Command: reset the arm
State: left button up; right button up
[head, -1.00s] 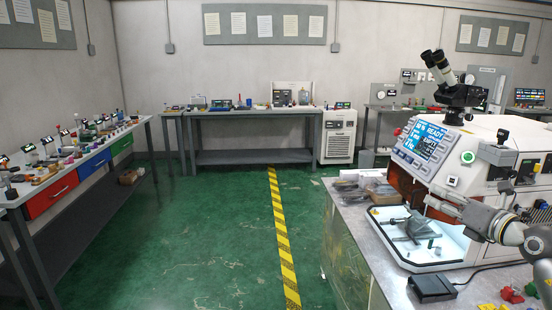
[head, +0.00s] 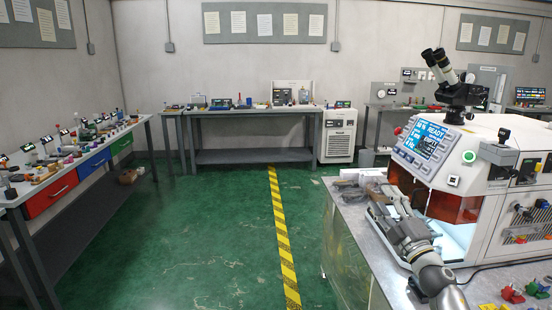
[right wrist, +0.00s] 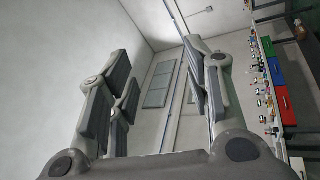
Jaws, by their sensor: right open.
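My right arm comes in from the lower right in the head view, in front of the white machine (head: 485,185). Its gripper (head: 385,200) points up and away at the machine's left front corner, over the bench. In the right wrist view the fingers of this gripper (right wrist: 165,65) stand wide apart with nothing between them; wall and ceiling show behind. My left arm and gripper are not in view.
The machine stands on a grey bench (head: 350,220) at the right, with red, blue and yellow pieces (head: 512,294) near its front. A long bench (head: 95,155) with drawers runs along the left. Green floor with a yellow-black strip (head: 280,235) lies open between them.

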jog(key=w+d+f+m+g+h, duration=0.25)
jog(key=d+f+m+h, duration=0.45)
jog(key=m, duration=0.8)
jog(key=s+a+f+g, duration=0.1)
jog(key=s+f+g, duration=0.3)
jog(key=f, duration=0.9)
jog(key=s+a+f+g, duration=0.1)
jog(key=s+a+f, duration=0.1)
jog(key=s+f, duration=0.8)
jog(key=s+a+f+g, duration=0.1)
jog(key=s+f+g, duration=0.15)
jog(key=f, duration=1.45)
jog(key=s+a+f+g+y, duration=0.1)
jog(key=s+a+f+g, duration=0.15)
jog(key=s+f, duration=0.85)
jog(key=s+a+f+g, duration=0.1)
jog(key=s+f+g, duration=0.2)
jog(key=s+f, duration=0.8)
jog(key=s+a+f+g, duration=0.1)
jog(key=s+f, duration=0.1)
jog(key=s, duration=0.8)
jog(key=s+a+f+g, duration=0.2)
jog(key=s, duration=0.8)
jog(key=s+a+f+g, duration=0.1)
jog(key=s+f+g, duration=0.1)
jog(key=s, duration=0.8)
jog(key=shift+s+a+m+y+b, duration=0.3)
jog(key=shift+b, duration=0.1)
